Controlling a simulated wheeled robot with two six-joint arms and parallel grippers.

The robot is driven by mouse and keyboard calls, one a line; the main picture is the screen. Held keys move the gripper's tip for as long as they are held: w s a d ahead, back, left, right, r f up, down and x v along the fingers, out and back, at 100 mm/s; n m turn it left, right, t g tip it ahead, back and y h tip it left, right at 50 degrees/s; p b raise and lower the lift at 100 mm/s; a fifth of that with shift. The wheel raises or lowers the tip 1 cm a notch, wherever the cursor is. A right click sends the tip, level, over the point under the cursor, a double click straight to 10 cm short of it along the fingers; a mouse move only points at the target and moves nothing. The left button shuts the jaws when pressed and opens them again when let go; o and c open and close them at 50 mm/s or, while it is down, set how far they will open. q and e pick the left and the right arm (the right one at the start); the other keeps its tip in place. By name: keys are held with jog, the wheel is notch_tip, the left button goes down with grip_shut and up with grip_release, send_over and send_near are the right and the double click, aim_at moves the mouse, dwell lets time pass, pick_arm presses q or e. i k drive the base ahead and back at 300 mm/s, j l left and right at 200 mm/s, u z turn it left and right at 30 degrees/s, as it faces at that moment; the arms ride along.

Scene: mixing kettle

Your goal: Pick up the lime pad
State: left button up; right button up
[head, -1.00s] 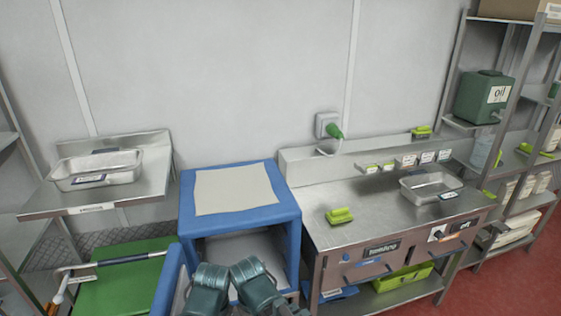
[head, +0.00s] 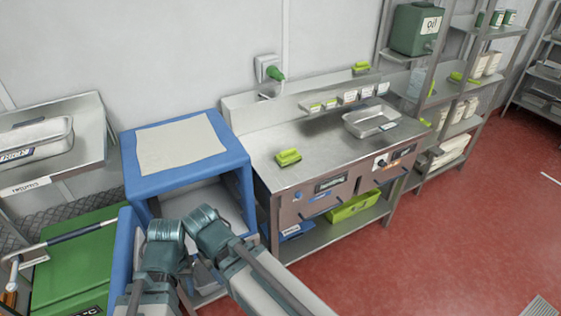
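A lime pad (head: 288,157) lies on the left part of the steel worktop, near its front left corner. Another lime pad (head: 361,68) rests on the raised ledge at the back of this worktop, and a further lime item (head: 463,78) lies on the rack to the right. My two arms are folded at the bottom of the head view, well short of the worktop and apart from every pad. My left gripper (head: 203,272) is partly hidden among the arm links, and its fingers cannot be made out. My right gripper's fingers cannot be made out either.
A blue stand (head: 130,165) with a pale sheet on top is left of the worktop (head: 315,140). A steel tray (head: 370,121) and small labelled cards stand toward the worktop's right and back. A green cart (head: 75,260) is at lower left. Red floor (head: 440,240) is open at right.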

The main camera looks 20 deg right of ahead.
aim_at(286, 157)
jog(key=i+l+u, duration=0.15)
jog(key=l, duration=0.25)
jog(key=i+l+u, duration=0.15)
jog(key=l, duration=0.25)
jog(key=i+l+u, duration=0.1)
jog(key=l, duration=0.3)
jog(key=i+l+u, duration=0.15)
jog(key=l, duration=0.3)
